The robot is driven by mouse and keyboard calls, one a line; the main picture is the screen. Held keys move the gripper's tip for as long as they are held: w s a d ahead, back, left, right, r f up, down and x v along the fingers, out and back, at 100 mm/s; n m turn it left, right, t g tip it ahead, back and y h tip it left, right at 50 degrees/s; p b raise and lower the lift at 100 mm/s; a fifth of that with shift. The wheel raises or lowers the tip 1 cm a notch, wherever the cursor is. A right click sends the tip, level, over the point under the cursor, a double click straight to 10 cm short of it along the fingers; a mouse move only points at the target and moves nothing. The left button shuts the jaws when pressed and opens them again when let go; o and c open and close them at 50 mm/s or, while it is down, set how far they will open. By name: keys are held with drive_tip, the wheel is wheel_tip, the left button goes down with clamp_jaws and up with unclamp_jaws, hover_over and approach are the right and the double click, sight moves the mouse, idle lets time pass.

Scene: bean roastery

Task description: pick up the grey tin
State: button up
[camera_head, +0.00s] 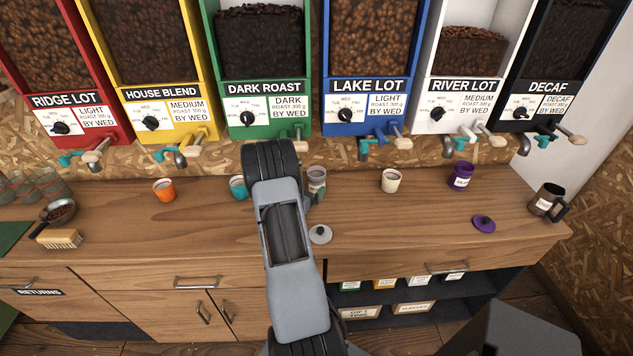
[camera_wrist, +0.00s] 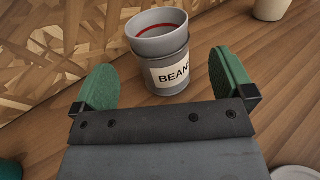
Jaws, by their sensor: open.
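The grey tin (camera_head: 317,176) stands upright and open-topped on the wooden counter, below the Dark Roast and Lake Lot dispensers. My gripper (camera_wrist: 165,80) is open and empty, with green finger pads on either side of the tin's lower part. The tin stands at or just beyond the fingertips; I cannot tell whether they reach around it. In the head view my arm hides most of the gripper. A round grey lid (camera_head: 320,234) lies in front of the tin.
A teal tin (camera_head: 238,187) stands left of the grey tin, partly behind my arm. A cream tin (camera_head: 391,180) stands to the right. Further off are an orange tin (camera_head: 164,190), a purple tin (camera_head: 461,176) and a dark jug (camera_head: 546,200). Dispenser spouts overhang the counter's back.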

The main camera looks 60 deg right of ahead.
drive_tip(key=shift+w+d+p, duration=0.2)
drive_tip(key=shift+d+p, duration=0.95)
drive_tip(key=shift+d, duration=1.95)
drive_tip(key=c, duration=1)
